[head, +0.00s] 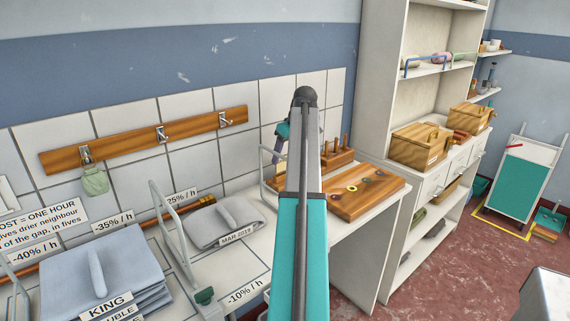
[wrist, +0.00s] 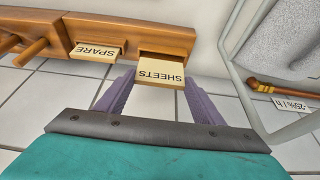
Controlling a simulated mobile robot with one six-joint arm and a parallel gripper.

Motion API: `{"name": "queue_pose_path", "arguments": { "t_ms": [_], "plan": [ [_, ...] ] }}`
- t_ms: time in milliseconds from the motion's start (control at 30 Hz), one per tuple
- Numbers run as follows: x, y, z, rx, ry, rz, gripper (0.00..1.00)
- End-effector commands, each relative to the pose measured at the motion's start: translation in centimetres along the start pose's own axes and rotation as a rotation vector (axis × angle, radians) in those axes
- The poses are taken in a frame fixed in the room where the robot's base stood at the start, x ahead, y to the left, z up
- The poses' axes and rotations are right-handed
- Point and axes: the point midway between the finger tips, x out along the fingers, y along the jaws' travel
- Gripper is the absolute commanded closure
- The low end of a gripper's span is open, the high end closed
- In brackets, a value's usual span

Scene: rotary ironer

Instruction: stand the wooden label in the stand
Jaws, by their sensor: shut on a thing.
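The wooden label marked SHEETS (wrist: 161,73) is between the purple fingertips of my gripper (wrist: 160,81), which is shut on it. Its pale lettered face reads upside down in the wrist view. It is right at the wooden stand (wrist: 182,33), overlapping its edge; I cannot tell whether it is seated in a slot. A SPARE label (wrist: 95,51) sits in the stand beside it. In the head view the stand (head: 338,161) shows past my arm, which hides the held label. My gripper (head: 282,131) is partly hidden there too.
A wooden board with coloured rings (head: 366,192) lies on the counter in front of the stand. A metal rail frame (wrist: 238,65) rises close by in the wrist view. Grey folded cloth (head: 225,221) lies left. Wooden boxes (head: 420,146) stand on the cabinet to the right.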

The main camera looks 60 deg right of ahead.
Motion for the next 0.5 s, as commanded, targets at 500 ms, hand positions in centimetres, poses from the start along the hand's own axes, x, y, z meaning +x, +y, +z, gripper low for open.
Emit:
{"name": "queue_pose_path", "arguments": {
  "t_ms": [500],
  "plan": [
    [3.4, -0.1, 1.4, -0.001, 0.001, 0.0, 0.59]
  ]
}}
